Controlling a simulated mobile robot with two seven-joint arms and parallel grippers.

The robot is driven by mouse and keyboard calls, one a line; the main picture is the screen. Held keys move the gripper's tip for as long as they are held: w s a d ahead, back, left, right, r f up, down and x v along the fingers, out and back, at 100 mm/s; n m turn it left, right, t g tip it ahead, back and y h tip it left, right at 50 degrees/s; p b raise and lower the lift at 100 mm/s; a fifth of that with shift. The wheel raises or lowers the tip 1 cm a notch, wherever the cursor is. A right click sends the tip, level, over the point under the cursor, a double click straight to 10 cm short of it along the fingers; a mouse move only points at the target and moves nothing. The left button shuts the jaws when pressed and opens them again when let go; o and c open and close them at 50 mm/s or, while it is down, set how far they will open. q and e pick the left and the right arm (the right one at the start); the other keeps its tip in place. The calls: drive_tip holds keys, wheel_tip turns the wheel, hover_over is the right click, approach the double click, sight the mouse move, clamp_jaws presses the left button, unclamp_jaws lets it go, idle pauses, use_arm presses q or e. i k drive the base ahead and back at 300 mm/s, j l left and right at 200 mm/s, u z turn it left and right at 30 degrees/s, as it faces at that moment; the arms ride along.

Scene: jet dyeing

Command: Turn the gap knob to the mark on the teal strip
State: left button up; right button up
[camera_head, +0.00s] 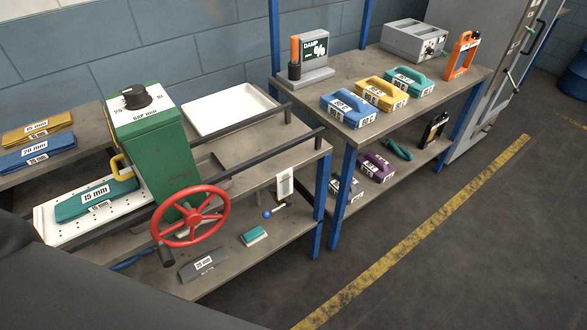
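The gap knob (136,96) is a black dial on the sloped top of a green machine housing (154,150). Printed marks surround it, with one that looks like 25 at its left and "GAP MM" in front. Its pointer is too small to read. The teal strip (72,207) lies on a white perforated plate (52,233) to the left of the housing and carries a label reading 15 mm. Neither of my grippers is in view.
A red handwheel (190,216) stands in front of the housing, with dark rails (255,158) running right. A yellow strip (38,127) and a blue strip (36,153) lie at the left. A second bench (350,80) holds coloured handled blocks. Floor at right is clear.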

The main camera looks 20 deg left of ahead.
sight(136, 97)
drive_tip(key=u, duration=1.5)
